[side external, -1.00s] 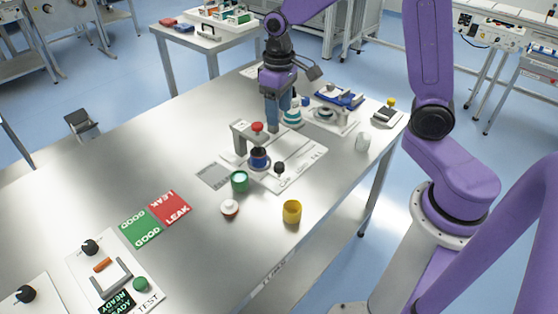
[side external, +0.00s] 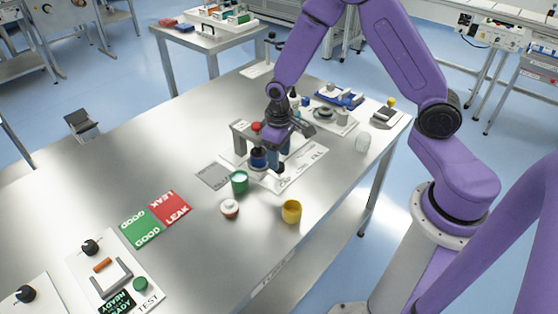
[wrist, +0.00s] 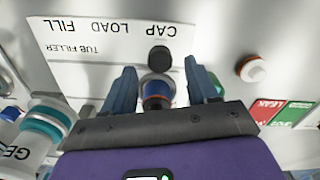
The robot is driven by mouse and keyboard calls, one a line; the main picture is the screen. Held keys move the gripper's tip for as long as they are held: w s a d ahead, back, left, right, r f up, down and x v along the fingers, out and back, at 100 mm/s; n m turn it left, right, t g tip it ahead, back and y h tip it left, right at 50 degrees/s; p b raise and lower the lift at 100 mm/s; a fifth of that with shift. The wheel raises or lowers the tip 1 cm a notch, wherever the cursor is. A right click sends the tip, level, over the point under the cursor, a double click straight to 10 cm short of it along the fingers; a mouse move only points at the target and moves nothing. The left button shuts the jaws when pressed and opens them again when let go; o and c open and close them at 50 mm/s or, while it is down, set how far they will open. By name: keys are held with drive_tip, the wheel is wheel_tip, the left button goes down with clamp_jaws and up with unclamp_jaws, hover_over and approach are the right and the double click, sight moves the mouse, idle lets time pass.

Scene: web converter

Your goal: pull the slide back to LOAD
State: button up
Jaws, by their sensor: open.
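The tub filler plate (side external: 305,158) shows beneath my arm in the side view. In the wrist view its panel (wrist: 100,55) reads CAP, LOAD, FILL. The slide's black knob (wrist: 159,57) is beside the word CAP; it also shows in the side view (side external: 280,168). A blue tub with an orange inside (wrist: 157,92) is behind the knob, on the slide side nearer my palm. My gripper (wrist: 163,80) is open, with its fingers on either side of the tub and just short of the knob. Contact cannot be told. My gripper partly hides the filler in the side view.
A green cup (side external: 239,182), a white and red cap (side external: 229,208) and a yellow cup (side external: 291,211) stand close in front of the filler. Green GOOD (side external: 141,229) and red LEAK (side external: 171,207) pads lie to the left.

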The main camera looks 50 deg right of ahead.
drive_tip(key=shift+f, duration=1.35)
clamp_jaws()
drive_tip(key=d, duration=0.7)
drive_tip(key=shift+d, duration=0.3)
unclamp_jaws()
